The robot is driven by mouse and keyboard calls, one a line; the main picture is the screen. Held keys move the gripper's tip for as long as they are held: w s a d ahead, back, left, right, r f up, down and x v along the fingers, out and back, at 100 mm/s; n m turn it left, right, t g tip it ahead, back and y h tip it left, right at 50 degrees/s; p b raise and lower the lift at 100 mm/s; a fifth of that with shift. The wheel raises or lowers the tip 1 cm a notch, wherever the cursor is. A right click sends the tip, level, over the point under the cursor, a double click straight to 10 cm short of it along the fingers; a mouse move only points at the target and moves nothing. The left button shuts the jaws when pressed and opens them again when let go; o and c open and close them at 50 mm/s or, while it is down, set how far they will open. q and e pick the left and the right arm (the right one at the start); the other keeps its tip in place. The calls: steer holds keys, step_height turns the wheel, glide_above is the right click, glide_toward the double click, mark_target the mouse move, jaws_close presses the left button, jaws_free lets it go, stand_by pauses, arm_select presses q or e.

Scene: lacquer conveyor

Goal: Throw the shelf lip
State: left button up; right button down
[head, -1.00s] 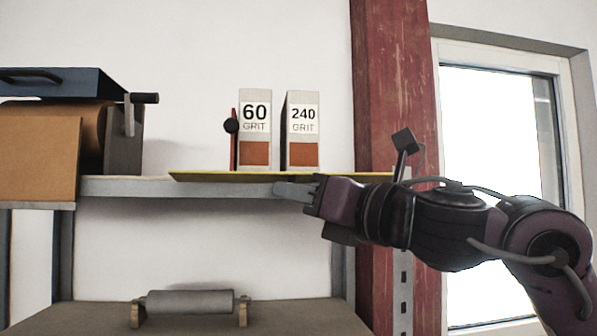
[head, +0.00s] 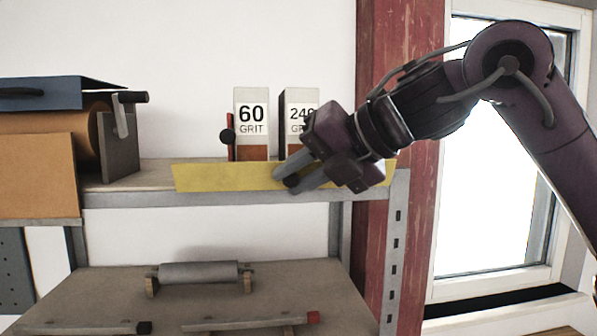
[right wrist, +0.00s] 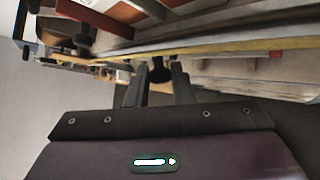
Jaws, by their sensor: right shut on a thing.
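The shelf lip (head: 225,178) is a long yellow strip along the front of the upper shelf, its broad face showing; I cannot tell its exact tilt. A dark round knob (head: 291,181) sits on it, right of its middle. My right gripper (head: 299,182) reaches in from the right, its grey fingers shut on this knob. In the right wrist view the knob (right wrist: 160,70) shows between the fingertips (right wrist: 158,82), with the yellow lip (right wrist: 205,49) running behind it. My left gripper is not in view.
Two grit boxes, 60 (head: 251,122) and 240 (head: 294,110), stand behind the lip; my gripper partly covers the 240 box. A red piece with a black knob (head: 228,136) is beside the 60 box. A roll holder (head: 120,145) stands left. A grey roller (head: 198,272) lies below.

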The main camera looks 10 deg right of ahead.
steer(key=shift+w+r+m+g+h, duration=0.15)
steer(key=shift+w+r+m+g, duration=0.3)
steer(key=shift+g, duration=0.45)
steer(key=shift+w+r+m+g+h, duration=0.15)
steer(key=shift+w+r+m+g, duration=0.25)
steer(key=shift+g, duration=0.5)
steer(key=shift+r, duration=0.15)
steer(key=c, duration=1.3)
jaws_free()
steer(key=shift+o, duration=0.2)
steer(key=v, duration=0.7)
steer(key=shift+d+r, duration=0.2)
steer(key=shift+d, duration=0.05)
steer(key=shift+s, duration=0.1)
